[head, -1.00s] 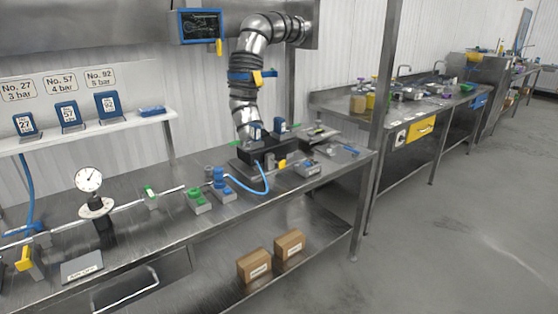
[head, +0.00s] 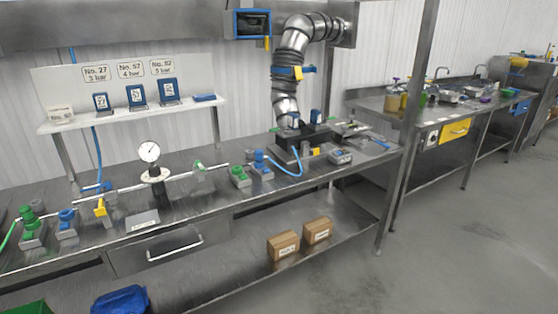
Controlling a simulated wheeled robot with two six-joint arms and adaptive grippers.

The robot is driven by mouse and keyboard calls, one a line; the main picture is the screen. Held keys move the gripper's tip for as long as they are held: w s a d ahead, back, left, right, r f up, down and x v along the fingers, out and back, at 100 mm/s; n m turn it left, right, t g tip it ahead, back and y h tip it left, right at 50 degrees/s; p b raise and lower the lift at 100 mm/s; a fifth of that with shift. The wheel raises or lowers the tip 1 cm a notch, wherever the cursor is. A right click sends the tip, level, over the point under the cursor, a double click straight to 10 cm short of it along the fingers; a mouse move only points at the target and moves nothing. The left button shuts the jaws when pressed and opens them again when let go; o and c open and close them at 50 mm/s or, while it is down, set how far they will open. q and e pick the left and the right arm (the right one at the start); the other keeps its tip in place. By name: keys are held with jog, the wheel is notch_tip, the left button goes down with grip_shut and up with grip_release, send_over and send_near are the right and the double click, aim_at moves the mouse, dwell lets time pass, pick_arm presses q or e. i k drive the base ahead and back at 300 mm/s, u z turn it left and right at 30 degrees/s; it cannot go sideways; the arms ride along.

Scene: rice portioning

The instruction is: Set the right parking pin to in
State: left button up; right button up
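I cannot pick out the right parking pin for certain; any pin is too small to tell in or out. On the steel workbench (head: 215,215), a black block fixture (head: 303,143) stands below the silver extraction duct (head: 286,93). Neither of my grippers is in the head view.
A round gauge (head: 149,152) stands on a pipe with green, blue and yellow valve parts along the bench. Two cardboard boxes (head: 283,244) lie on the lower shelf. A steel post (head: 412,125) rises at the bench's right end. The floor (head: 460,240) to the right is clear.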

aim_at(316, 151)
jog(key=u, duration=0.35)
jog(key=k, duration=0.7)
jog(key=z, duration=0.7)
jog(key=i, duration=0.8)
jog(key=z, duration=0.35)
jog(key=i, duration=0.95)
jog(key=u, duration=0.5)
